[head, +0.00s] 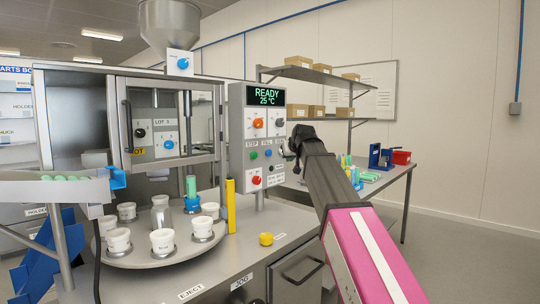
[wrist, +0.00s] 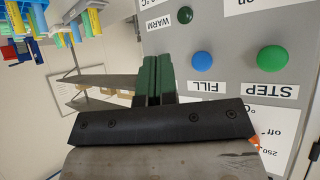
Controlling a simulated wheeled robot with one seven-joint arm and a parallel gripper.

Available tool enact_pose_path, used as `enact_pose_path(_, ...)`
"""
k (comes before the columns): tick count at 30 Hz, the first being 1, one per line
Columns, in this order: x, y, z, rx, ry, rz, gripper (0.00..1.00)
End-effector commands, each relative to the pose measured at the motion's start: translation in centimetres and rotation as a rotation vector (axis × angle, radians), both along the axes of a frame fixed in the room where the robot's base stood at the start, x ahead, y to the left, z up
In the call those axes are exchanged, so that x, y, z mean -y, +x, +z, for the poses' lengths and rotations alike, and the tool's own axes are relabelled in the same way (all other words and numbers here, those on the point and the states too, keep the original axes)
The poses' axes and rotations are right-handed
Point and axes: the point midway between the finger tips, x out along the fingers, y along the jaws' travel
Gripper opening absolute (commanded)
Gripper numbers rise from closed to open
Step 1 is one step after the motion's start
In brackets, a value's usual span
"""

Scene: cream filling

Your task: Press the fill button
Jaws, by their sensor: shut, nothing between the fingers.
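The fill button is a blue round knob (wrist: 202,61) on the grey control panel, with a FILL label beside it. In the head view it is the small blue button (head: 268,153) in the middle row of the panel (head: 236,150). My gripper shows in the wrist view with its dark green fingers (wrist: 156,62) together and empty. The fingertips appear to the left of the blue button there, apart from it in the picture; the depth gap is unclear. In the head view my gripper (head: 291,150) is at the panel's right side, its fingertips partly hidden.
The panel also carries an orange knob (head: 258,124) and a red button (head: 255,180). A turntable (head: 130,257) with several white cups stands to the left.

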Motion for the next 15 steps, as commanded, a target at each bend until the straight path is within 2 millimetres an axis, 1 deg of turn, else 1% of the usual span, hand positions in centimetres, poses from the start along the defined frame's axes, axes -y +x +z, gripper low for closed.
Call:
enact_pose_path(1, -0.5, 0.5, 0.1, 0.000, 0.000, 0.001, 0.00)
enact_pose_path(15, -5.0, 4.0, 0.0, 0.001, -0.002, 0.001, 0.00)
